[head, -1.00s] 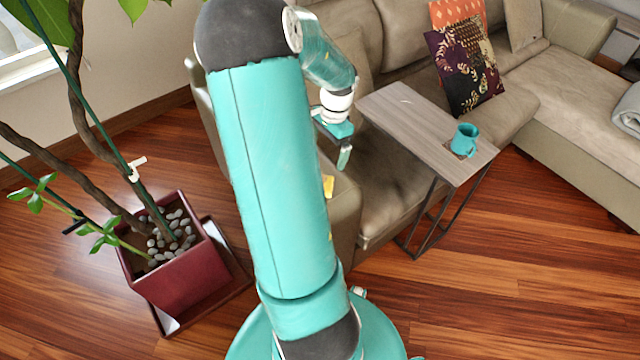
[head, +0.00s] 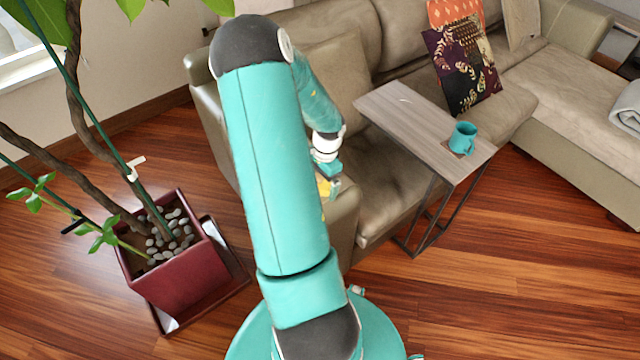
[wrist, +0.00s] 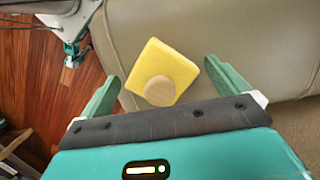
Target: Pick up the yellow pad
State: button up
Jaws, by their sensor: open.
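The yellow pad (wrist: 163,68) lies on the beige sofa arm in the wrist view, with a round tan knob (wrist: 159,90) on its face. In the head view a bit of the yellow pad (head: 324,186) shows beside my gripper, mostly hidden by my arm. My gripper (wrist: 160,82) is open, with one green finger on each side of the pad's near part. The pad is between the fingers in the picture; I see gaps at both sides. Whether the fingertips are level with the pad I cannot tell.
The sofa arm (head: 342,212) is under my gripper. A narrow side table (head: 415,118) with a teal mug (head: 463,138) stands to the right. A potted plant in a red pot (head: 180,275) stands at the left. Wooden floor lies open at the lower right.

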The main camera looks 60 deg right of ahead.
jog(key=c, duration=0.9)
jog(key=shift+r, duration=0.3)
notch_tip(320, 180, up, 2)
jog(key=shift+w+r, duration=0.1)
jog(key=shift+r, duration=0.05)
jog(key=s+r, duration=0.3)
jog(key=s, duration=0.1)
jog(key=s+a+r, duration=0.1)
jog(key=s+r, duration=0.2)
jog(key=s, duration=0.2)
jog(key=s+a+r, duration=0.1)
jog(key=s+r, duration=0.3)
jog(key=s, duration=0.1)
jog(key=shift+a, duration=0.1)
